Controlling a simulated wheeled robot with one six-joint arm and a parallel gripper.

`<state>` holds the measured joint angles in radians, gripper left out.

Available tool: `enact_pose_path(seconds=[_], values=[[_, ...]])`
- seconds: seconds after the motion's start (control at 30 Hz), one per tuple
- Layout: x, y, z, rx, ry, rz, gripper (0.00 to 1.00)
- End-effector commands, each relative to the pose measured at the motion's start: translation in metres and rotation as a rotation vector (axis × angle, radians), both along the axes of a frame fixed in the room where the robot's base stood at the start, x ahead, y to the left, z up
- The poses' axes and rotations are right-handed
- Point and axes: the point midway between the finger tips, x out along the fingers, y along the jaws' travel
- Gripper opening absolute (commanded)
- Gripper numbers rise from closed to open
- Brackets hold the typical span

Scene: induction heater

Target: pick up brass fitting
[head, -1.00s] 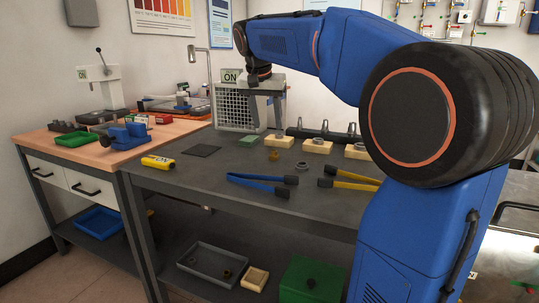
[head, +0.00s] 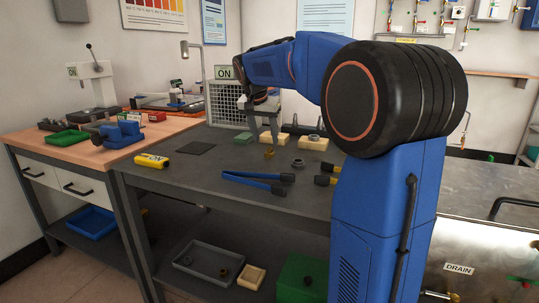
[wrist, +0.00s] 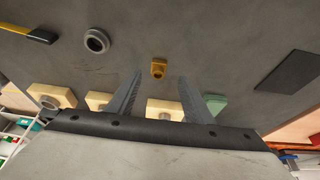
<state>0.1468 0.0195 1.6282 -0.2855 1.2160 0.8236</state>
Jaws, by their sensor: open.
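The brass fitting (head: 269,153) is a small yellow-brown piece standing on the dark grey bench (head: 215,168). In the wrist view the brass fitting (wrist: 158,68) appears a little beyond the fingertips, roughly centred between them, with a dark hole in it. My gripper (head: 264,138) points down above the bench, close to the fitting in the head view. In the wrist view my gripper (wrist: 160,78) has its two grey fingers wide apart with nothing between them. I cannot tell the exact height of the fingertips over the fitting.
A grey ring (head: 298,162) lies right of the fitting. Cream blocks (head: 313,143) and a green block (head: 243,138) sit behind. Blue-handled tongs (head: 258,181) lie in front, yellow-handled ones (head: 325,180) to the right. A dark plate (head: 196,148) lies left. Bench between is clear.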

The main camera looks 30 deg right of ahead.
Motion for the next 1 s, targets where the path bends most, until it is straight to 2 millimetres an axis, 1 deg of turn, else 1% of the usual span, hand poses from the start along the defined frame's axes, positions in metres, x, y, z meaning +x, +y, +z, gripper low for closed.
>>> enact_pose_path(seconds=[0.03,0.1,0.27,0.37,0.6,0.7,0.93,0.97,1.0], values=[[0.001,-0.002,-0.005,0.000,0.001,0.000,0.47],[0.002,-0.003,-0.010,0.000,0.001,0.000,0.47],[0.004,-0.006,-0.015,0.000,0.001,0.000,0.47],[0.005,-0.009,-0.022,0.001,0.002,-0.002,0.47],[0.012,-0.020,-0.050,0.000,0.002,-0.001,0.47],[0.015,-0.023,-0.058,0.000,0.000,-0.001,0.47],[0.015,-0.023,-0.059,-0.001,-0.001,-0.001,0.47],[0.015,-0.023,-0.059,-0.001,-0.001,-0.001,0.40],[0.015,-0.023,-0.059,-0.001,-0.001,-0.001,0.30]])
